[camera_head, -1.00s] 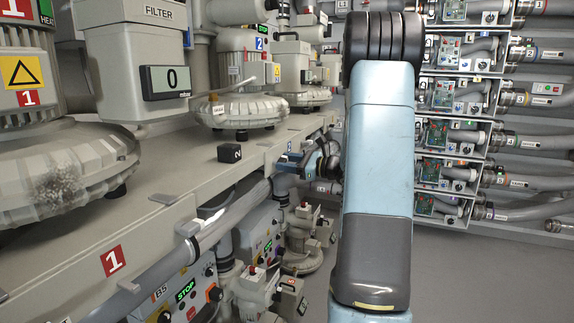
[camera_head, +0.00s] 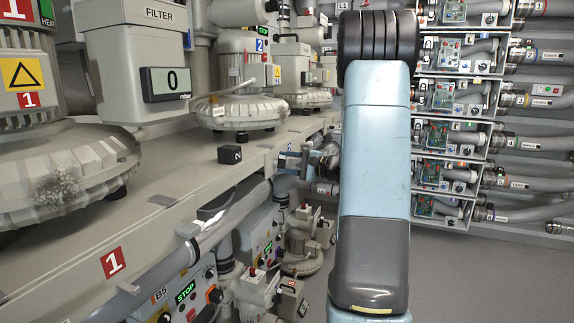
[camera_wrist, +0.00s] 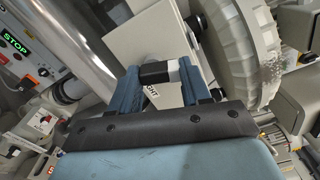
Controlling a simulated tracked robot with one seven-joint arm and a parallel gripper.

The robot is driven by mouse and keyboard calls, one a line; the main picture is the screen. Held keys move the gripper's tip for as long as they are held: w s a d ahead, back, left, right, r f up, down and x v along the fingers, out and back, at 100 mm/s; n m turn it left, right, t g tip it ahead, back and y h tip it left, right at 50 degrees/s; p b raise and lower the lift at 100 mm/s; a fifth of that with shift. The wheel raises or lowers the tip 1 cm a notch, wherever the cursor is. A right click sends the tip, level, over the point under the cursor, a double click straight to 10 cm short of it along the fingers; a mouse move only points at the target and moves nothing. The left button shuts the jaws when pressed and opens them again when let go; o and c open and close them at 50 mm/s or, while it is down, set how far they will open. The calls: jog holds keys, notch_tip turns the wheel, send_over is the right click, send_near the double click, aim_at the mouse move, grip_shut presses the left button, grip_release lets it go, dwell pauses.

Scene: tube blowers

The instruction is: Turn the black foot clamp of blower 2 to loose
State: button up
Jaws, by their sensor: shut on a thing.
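Blower 2 (camera_head: 240,110) stands on the beige bench in the head view, with a blue 2 label on its motor. In the wrist view my gripper (camera_wrist: 157,73) has its two blue fingers closed on a short black piece with a pale end, which looks like the black foot clamp (camera_wrist: 153,73). It lies in front of a beige plate (camera_wrist: 160,40) whose lettering shows only "GHT"; the rest is hidden. A ribbed blower housing (camera_wrist: 240,50) is just right of the fingers.
Blower 1 (camera_head: 60,165) stands nearer at the left. A grey pipe (camera_head: 215,235) runs below the bench. Racks of hoses (camera_head: 455,130) line the back right; the floor (camera_head: 480,280) is clear.

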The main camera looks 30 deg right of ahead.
jog(key=shift+s+a+f+n, duration=0.1)
jog(key=shift+a+f+n, duration=0.05)
jog(key=shift+n, duration=0.65)
jog(key=shift+s+a+f+n, duration=0.1)
jog(key=shift+n, duration=0.7)
jog(key=o, duration=1.1)
jog(key=shift+w+r, duration=0.1)
jog(key=shift+r, duration=0.05)
jog(key=shift+c, duration=0.2)
jog(key=shift+d, duration=0.15)
jog(key=v, duration=1.3)
jog(key=shift+s+d, duration=0.2)
jog(key=shift+s, duration=0.1)
